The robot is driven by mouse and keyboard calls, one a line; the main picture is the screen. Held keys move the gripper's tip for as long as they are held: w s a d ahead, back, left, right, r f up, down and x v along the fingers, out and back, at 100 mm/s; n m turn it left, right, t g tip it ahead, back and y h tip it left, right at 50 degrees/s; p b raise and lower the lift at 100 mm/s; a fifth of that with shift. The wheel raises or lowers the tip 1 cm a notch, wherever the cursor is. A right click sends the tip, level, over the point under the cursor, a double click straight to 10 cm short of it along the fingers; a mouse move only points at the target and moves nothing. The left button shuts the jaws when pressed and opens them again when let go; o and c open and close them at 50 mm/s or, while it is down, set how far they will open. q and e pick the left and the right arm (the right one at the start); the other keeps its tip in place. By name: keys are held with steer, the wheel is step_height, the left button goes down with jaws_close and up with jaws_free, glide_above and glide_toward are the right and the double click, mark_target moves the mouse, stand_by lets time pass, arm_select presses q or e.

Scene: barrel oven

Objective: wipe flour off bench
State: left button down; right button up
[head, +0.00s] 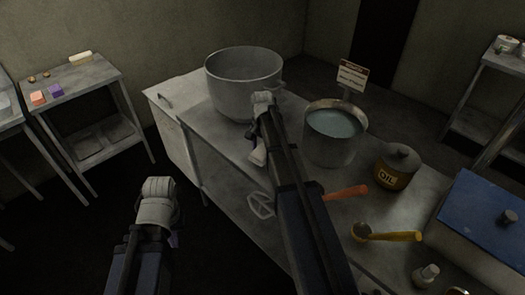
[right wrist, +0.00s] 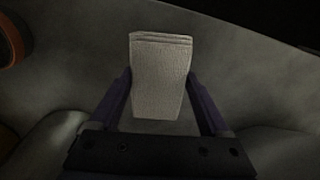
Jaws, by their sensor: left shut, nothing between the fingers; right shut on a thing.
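The grey bench (head: 215,150) runs diagonally across the head view. My right gripper (head: 252,135) is over the bench in front of the large pot, partly hidden by its own wrist. It is shut on a pale grey cloth (right wrist: 160,78), which hangs flat between the two fingers in the right wrist view. The cloth also shows as a pale piece (head: 258,156) below the gripper in the head view. My left gripper (head: 174,238) is shut and empty, off the bench's near side, mostly hidden behind its wrist. I cannot make out flour clearly on the bench.
A large pot (head: 240,75), a bucket of water (head: 335,135), an oil pot (head: 397,168) and a blue-lidded box (head: 490,215) stand on the bench. An orange-handled tool (head: 346,193), a yellow-handled tool (head: 395,237) and a pale loop-shaped thing (head: 261,205) lie there. A side table (head: 85,85) stands left.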

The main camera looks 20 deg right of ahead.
steer(key=shift+r+p, duration=0.55)
steer(key=shift+r, duration=0.4)
step_height(320, 180, up, 3)
steer(key=p, duration=0.3)
